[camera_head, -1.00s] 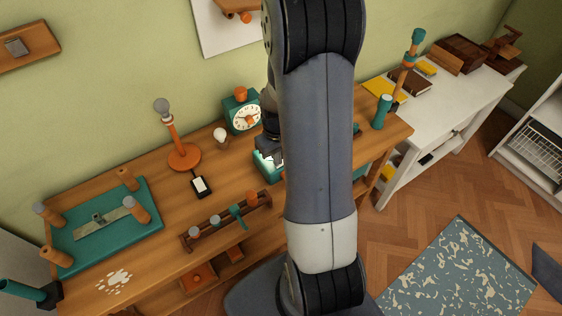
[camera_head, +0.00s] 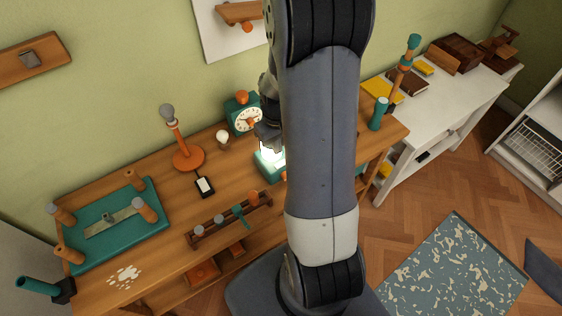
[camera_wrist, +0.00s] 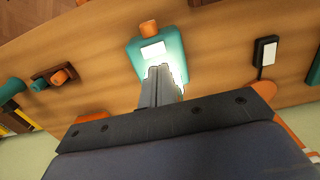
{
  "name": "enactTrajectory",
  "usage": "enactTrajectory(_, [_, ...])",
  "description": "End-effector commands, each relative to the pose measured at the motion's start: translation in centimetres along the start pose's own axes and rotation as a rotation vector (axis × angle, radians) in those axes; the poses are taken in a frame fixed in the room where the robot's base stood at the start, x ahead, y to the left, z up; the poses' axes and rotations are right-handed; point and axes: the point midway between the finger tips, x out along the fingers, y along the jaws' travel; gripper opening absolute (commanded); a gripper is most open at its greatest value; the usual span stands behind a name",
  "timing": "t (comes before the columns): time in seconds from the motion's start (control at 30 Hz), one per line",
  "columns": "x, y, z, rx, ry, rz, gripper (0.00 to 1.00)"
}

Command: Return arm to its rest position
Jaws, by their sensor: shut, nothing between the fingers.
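My arm rises through the middle of the body camera view and hides part of the workbench behind it. My gripper (camera_head: 270,142) shows just left of the arm, above a teal box with a bright lit face (camera_head: 268,168). In the wrist view my gripper (camera_wrist: 160,70) is shut and empty, its fingers together in front of the same teal box (camera_wrist: 174,44). I cannot tell from these views whether the fingertips touch the box.
The wooden workbench (camera_head: 165,215) holds a teal tray with pegs (camera_head: 110,245), an orange lamp (camera_head: 188,158), a clock (camera_head: 243,118), a small black device (camera_head: 204,185) and a tool rack (camera_head: 232,222). A white table (camera_head: 440,110) stands right. A patterned rug (camera_head: 455,270) lies on the floor.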

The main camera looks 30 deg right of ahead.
Motion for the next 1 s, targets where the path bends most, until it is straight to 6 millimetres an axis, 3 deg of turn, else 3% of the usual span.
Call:
enactTrajectory(0.37, [1.0,0.0,0.0,0.000,-0.001,0.000,0.00])
enactTrajectory(0.8, [6.1,0.0,0.0,0.000,-0.002,-0.001,0.00])
enactTrajectory(1.0, [7.3,0.0,0.0,0.000,0.000,0.000,0.00])
